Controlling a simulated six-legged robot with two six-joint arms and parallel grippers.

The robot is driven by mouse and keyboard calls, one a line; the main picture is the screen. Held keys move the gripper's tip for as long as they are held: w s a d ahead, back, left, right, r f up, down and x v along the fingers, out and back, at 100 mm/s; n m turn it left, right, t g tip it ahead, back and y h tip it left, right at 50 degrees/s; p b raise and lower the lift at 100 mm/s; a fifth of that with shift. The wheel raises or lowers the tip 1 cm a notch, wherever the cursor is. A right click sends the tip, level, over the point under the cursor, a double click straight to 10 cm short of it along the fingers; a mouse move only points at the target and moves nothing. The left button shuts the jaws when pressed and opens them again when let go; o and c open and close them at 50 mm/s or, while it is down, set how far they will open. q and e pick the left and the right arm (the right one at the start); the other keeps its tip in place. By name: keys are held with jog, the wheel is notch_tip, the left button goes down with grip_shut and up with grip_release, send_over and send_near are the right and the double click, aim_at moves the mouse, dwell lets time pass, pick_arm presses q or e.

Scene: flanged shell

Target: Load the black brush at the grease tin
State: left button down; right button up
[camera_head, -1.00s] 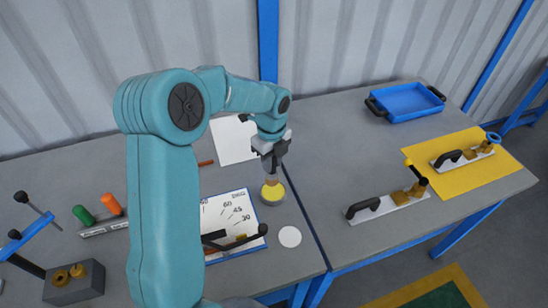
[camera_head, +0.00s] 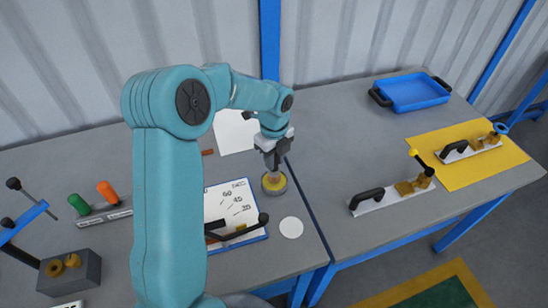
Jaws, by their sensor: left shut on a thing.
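The grease tin (camera_head: 274,187) is a small round tin with yellow grease, standing on the left bench near the seam between the benches. My left gripper (camera_head: 272,158) is directly above it, pointing down and shut on the brush (camera_head: 272,170). Only a short brownish part of the brush shows below the jaws; its black part cannot be made out. Its lower end is at the tin's opening, but I cannot tell how deep it reaches. My right gripper is not in view.
A board with an angle scale (camera_head: 232,205) and a white disc (camera_head: 291,228) lie close to the tin. Green and orange handles (camera_head: 92,202) stand in a rack at left.

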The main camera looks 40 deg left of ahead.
pick_arm(q)
jog(key=shift+w+f, duration=0.15)
jog(key=shift+f, duration=0.2)
jog(key=shift+f+b, duration=0.3)
jog(key=shift+b, duration=0.1)
dwell(1.1)
jog(key=shift+r, duration=0.1)
notch_tip(320, 180, up, 6)
jog(key=p, duration=0.4)
jog(key=shift+p, duration=0.4)
jog(key=shift+r+p, duration=0.45)
jog(key=shift+r, duration=0.1)
